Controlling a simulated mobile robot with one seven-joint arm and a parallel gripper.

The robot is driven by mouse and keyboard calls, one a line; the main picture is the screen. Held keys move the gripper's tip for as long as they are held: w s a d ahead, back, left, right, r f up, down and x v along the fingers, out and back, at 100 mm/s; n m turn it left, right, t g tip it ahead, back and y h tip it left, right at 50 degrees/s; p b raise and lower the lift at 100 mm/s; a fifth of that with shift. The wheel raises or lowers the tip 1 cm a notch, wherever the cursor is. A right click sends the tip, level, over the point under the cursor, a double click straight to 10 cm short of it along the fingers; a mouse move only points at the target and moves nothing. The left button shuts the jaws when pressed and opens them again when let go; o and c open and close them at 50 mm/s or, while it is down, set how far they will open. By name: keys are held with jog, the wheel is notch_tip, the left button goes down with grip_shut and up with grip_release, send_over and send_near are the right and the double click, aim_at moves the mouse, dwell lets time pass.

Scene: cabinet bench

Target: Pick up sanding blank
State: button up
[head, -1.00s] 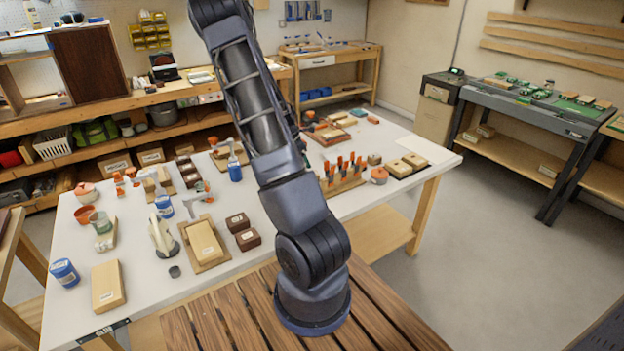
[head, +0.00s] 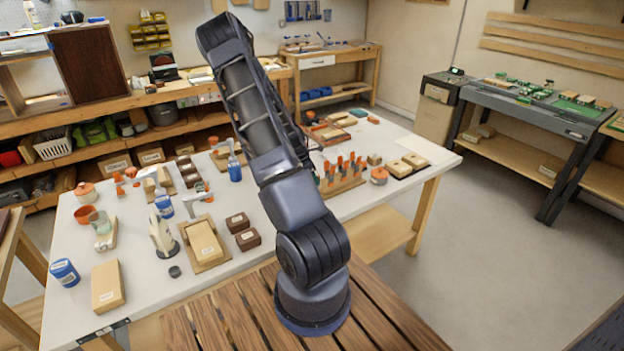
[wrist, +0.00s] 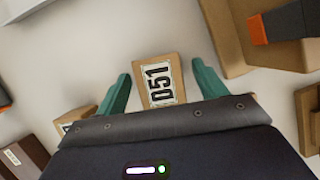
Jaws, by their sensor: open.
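In the wrist view a tan block with a white label reading "D51" (wrist: 162,84) lies on the pale bench top; I take it as the sanding blank. My gripper (wrist: 160,72) is open, with one green finger on each side of the block. Gaps show between the block and both fingers, and its near end is hidden by the gripper body. I cannot tell the height above it. In the head view my arm hides the gripper, and I cannot pick out this block there.
A wooden rack with orange-tipped clamps (head: 343,172) stands close by; part of it shows in the wrist view (wrist: 232,48). Dark brown blocks (wrist: 22,158) lie at lower left there. The white bench (head: 395,205) is crowded on its left and clearer at its front right.

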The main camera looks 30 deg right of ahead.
jog(key=shift+f, duration=0.1)
jog(key=c, duration=1.1)
